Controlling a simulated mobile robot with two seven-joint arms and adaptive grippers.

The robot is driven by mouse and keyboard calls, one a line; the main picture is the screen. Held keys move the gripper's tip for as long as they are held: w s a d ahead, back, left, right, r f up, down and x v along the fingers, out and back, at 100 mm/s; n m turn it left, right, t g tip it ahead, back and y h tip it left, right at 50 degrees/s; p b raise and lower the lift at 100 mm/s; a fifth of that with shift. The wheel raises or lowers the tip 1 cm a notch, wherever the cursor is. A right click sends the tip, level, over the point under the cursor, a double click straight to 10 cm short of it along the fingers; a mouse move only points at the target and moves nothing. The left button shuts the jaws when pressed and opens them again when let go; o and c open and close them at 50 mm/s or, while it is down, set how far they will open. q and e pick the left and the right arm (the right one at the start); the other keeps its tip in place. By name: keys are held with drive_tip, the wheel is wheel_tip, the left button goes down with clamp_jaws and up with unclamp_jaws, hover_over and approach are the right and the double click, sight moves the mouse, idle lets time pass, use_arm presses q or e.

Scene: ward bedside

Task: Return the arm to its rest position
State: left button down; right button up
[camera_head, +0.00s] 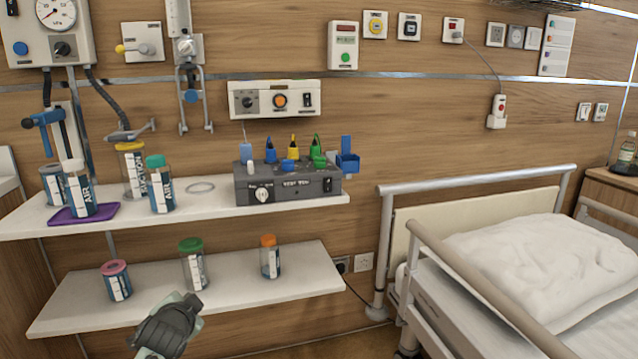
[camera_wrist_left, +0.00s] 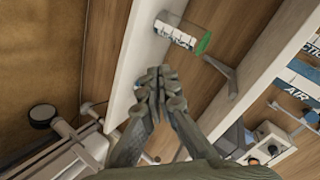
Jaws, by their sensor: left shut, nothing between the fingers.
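My left gripper (camera_head: 172,323) is low in the head view, in front of the lower shelf's front edge. It is dark grey and holds nothing. In the left wrist view its fingers (camera_wrist_left: 160,82) are together and empty. A green-capped bottle (camera_head: 193,264) stands on the lower shelf behind the gripper. That view also shows a green-capped bottle (camera_wrist_left: 178,37) just beyond the fingertips, apart from them. Most of my left arm is out of the head view. My right gripper is not in view.
The lower shelf (camera_head: 310,275) also holds a pink-topped bottle (camera_head: 118,281) and an orange-capped bottle (camera_head: 269,257). The upper shelf (camera_head: 222,206) bears several bottles and a grey device (camera_head: 288,184). A bed with a metal rail (camera_head: 480,176) stands at right. Open floor shows before the lower shelf.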

use_arm(q)
drive_tip(key=s+f+n+g+h, duration=0.1)
drive_tip(key=s+f+n+g, duration=0.35)
drive_tip(key=s+f, duration=1.5)
drive_tip(key=s+f+n+g, duration=0.1)
drive_tip(key=s+f+g, duration=0.1)
drive_tip(key=s+f, duration=0.3)
drive_tip(key=s+d+f+n+g, duration=0.1)
drive_tip(key=s+f+g, duration=0.1)
drive_tip(key=s+f, duration=0.4)
drive_tip(key=s, duration=0.5)
drive_tip(key=shift+s+f+h, duration=0.2)
drive_tip(key=shift+s+h, duration=0.2)
drive_tip(key=shift+d+g, duration=0.1)
drive_tip(key=shift+g, duration=0.15)
